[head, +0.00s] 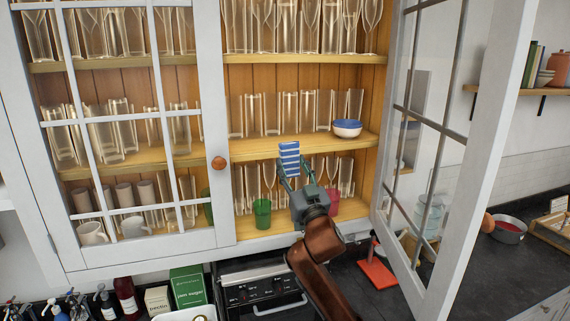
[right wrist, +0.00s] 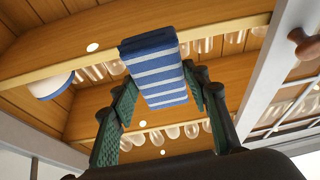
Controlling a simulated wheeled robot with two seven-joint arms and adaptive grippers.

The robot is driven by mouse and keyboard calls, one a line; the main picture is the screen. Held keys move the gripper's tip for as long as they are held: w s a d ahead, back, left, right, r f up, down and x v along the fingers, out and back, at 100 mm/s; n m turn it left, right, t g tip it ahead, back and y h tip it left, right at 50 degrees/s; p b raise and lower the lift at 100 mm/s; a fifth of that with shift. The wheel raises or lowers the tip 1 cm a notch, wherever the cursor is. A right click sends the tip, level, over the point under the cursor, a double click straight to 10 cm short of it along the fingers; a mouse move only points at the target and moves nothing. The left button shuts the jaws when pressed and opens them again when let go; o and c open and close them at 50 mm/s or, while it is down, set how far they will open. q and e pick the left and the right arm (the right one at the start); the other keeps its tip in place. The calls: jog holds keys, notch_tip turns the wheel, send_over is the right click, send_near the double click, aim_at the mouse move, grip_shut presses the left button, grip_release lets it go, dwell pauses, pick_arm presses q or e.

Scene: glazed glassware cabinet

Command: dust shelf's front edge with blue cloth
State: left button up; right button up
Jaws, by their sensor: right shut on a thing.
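The blue cloth with white stripes (head: 289,159) is held upright in my right gripper (head: 297,182), which is shut on it. It also shows between the fingers in the right wrist view (right wrist: 155,72). The middle shelf's front edge (head: 345,143) is pale wood, and the cloth overlaps it in the head view. In the right wrist view the cloth's far end lies over the shelf edge (right wrist: 88,65); whether it presses on it I cannot tell. My left gripper is not in view.
A blue and white bowl (head: 347,129) stands near the middle shelf's right end, with glasses behind. Below are a green cup (head: 262,212) and a red cup (head: 331,200). The open right glass door (head: 462,150) stands beside my arm; the left door (head: 130,130) is closed.

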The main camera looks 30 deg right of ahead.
jog(key=shift+s, duration=0.15)
jog(key=shift+s+a, duration=0.2)
jog(key=shift+s, duration=0.55)
jog(key=shift+s+a, duration=0.2)
jog(key=shift+s, duration=0.5)
jog(key=shift+w, duration=0.2)
jog(key=shift+w+d+f+p, duration=0.15)
jog(key=shift+w+d, duration=0.1)
jog(key=shift+w, duration=0.7)
jog(key=shift+w+d+r+p, duration=0.1)
jog(key=shift+w+d, duration=0.2)
jog(key=shift+w, duration=0.65)
jog(key=shift+w+d+f+p, duration=0.15)
jog(key=shift+w+d, duration=0.1)
jog(key=shift+w, duration=0.7)
jog(key=shift+w+d+r, duration=0.1)
jog(key=shift+w+d, duration=0.05)
jog(key=shift+w, duration=0.5)
jog(key=shift+w+d+r, duration=0.1)
jog(key=shift+w+d, duration=0.05)
jog(key=shift+w, duration=0.5)
jog(key=shift+d, duration=0.1)
